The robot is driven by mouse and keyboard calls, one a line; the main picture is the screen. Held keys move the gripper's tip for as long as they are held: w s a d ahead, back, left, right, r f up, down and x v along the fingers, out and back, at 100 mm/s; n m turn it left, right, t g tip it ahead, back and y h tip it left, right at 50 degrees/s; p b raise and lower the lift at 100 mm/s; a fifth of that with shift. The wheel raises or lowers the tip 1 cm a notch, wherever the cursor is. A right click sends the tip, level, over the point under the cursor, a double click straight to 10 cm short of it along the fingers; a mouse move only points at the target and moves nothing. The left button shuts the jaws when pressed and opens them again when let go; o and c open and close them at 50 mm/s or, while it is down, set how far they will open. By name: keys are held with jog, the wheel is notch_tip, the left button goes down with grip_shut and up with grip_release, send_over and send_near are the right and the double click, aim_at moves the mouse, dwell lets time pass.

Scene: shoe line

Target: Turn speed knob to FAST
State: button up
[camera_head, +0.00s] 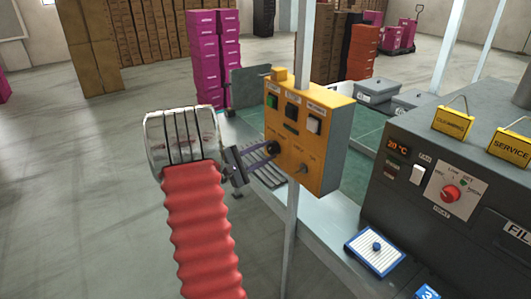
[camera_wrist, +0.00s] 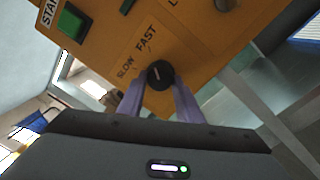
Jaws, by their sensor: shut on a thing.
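The yellow control box (camera_head: 318,165) stands on a post in the middle of the head view. Its black round speed knob (camera_wrist: 160,74) shows in the wrist view below the labels SLOW and FAST. In the head view the fingers partly hide the knob.
The box also carries a green button (camera_head: 272,101), a black button, a white switch and a small lower knob (camera_head: 303,169). A grey machine (camera_head: 400,215) with a red dial stands at right. The conveyor runs behind the box. Open floor lies at left.

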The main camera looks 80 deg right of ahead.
jog(key=shift+s+a+f+m, duration=0.1)
jog(key=shift+f+m, duration=0.05)
jog(key=shift+m, duration=0.15)
jog(key=o, duration=1)
jog(key=shift+o, duration=0.2)
jog(key=r+v, duration=0.1)
jog(key=v, duration=1.2)
jog(key=shift+w+a+f, duration=0.2)
jog(key=shift+w+f, duration=0.15)
jog(key=shift+f, duration=0.2)
